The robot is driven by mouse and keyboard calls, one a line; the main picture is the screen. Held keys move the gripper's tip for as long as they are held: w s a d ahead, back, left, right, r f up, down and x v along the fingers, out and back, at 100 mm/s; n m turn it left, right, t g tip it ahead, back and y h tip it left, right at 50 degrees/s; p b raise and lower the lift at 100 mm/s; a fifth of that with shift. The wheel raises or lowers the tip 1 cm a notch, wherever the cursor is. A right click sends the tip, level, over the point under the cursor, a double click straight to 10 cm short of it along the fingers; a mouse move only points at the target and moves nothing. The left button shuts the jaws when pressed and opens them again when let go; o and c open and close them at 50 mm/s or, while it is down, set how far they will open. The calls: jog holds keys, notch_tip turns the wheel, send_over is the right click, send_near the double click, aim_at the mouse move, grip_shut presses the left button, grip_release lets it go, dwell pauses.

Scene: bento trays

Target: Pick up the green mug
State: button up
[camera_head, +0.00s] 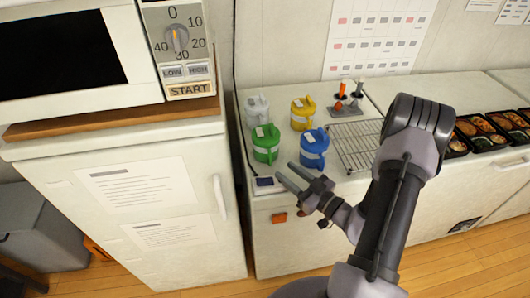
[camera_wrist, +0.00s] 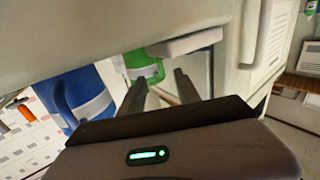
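The green mug (camera_head: 266,155) stands upright on the white counter, in the front left of a group of mugs. It has a pale label band. In the wrist view the green mug (camera_wrist: 143,64) shows partly, beyond the fingertips and partly cut off by a pale surface. My gripper (camera_head: 288,174) is open and empty, near the counter's front edge, in front of and to the right of the green mug. In the wrist view the fingers of my gripper (camera_wrist: 160,80) are apart with nothing between them.
A blue mug (camera_head: 314,151) stands just right of the green one, close to my gripper; yellow (camera_head: 302,122) and white (camera_head: 257,112) mugs stand behind. A wire rack (camera_head: 357,146) lies to the right. A white fridge (camera_head: 150,200) borders the counter on the left.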

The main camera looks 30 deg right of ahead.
aim_at(267, 150)
jog(key=b+x, duration=0.2)
jog(key=x, duration=0.4)
jog(key=shift+w, duration=0.15)
jog(key=shift+r, duration=0.15)
grip_shut()
dwell(0.9)
